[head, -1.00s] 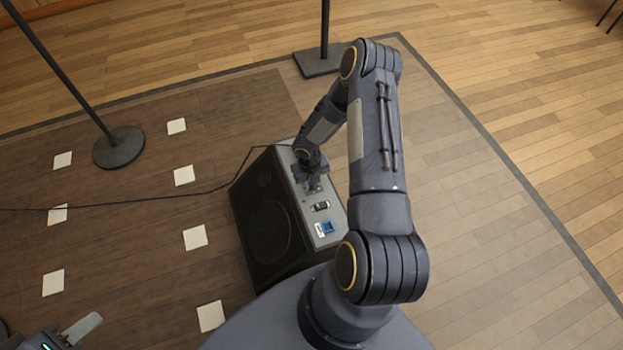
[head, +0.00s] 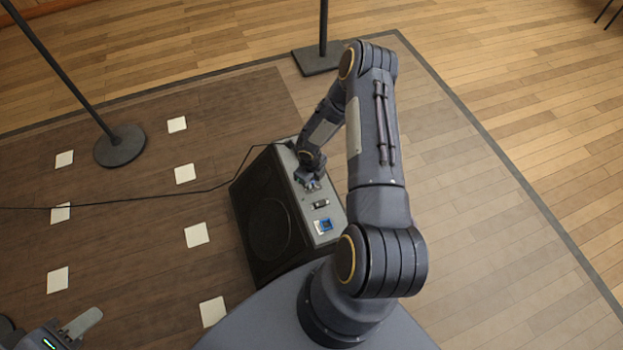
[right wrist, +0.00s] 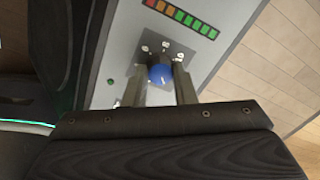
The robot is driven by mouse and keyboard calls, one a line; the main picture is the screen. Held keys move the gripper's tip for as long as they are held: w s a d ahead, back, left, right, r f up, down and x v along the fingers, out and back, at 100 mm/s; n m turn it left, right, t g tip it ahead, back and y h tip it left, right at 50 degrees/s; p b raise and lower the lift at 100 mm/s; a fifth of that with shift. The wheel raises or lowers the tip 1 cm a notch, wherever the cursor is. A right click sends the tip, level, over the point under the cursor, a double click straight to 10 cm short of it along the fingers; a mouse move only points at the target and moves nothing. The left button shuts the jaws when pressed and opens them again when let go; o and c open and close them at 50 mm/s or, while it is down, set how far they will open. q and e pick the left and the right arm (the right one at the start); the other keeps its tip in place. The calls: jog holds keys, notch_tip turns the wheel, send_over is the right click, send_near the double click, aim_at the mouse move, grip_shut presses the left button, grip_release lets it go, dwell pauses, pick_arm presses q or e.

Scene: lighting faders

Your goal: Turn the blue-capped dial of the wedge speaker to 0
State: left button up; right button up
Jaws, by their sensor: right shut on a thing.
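The wedge speaker (head: 268,222) is a dark box with a grey control panel (head: 329,244) along its right side. In the right wrist view the blue-capped dial (right wrist: 160,75) sits on a dark square plate with several pale marks around it. My right gripper (right wrist: 162,80) is over the panel with its two fingers on either side of the blue cap, shut on it. In the head view the right gripper (head: 310,182) is at the panel's upper part and hides the dial. The dial's pointer and numbers are too small to read. My left gripper (head: 80,323) is at the bottom left, partly cut off.
A row of coloured lights (right wrist: 182,17) and a small green light (right wrist: 111,81) are on the panel. A black connector (head: 320,204) and a blue socket (head: 324,225) are lower down it. Stand bases (head: 119,146) and a cable (head: 160,199) lie on the floor.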

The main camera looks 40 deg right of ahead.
dwell(0.3)
jog(key=o, duration=1)
notch_tip(320, 180, up, 7)
jog(key=shift+a+f+p, duration=0.1)
jog(key=shift+a+p, duration=0.05)
jog(key=shift+p, duration=1)
jog(key=shift+r, duration=0.5)
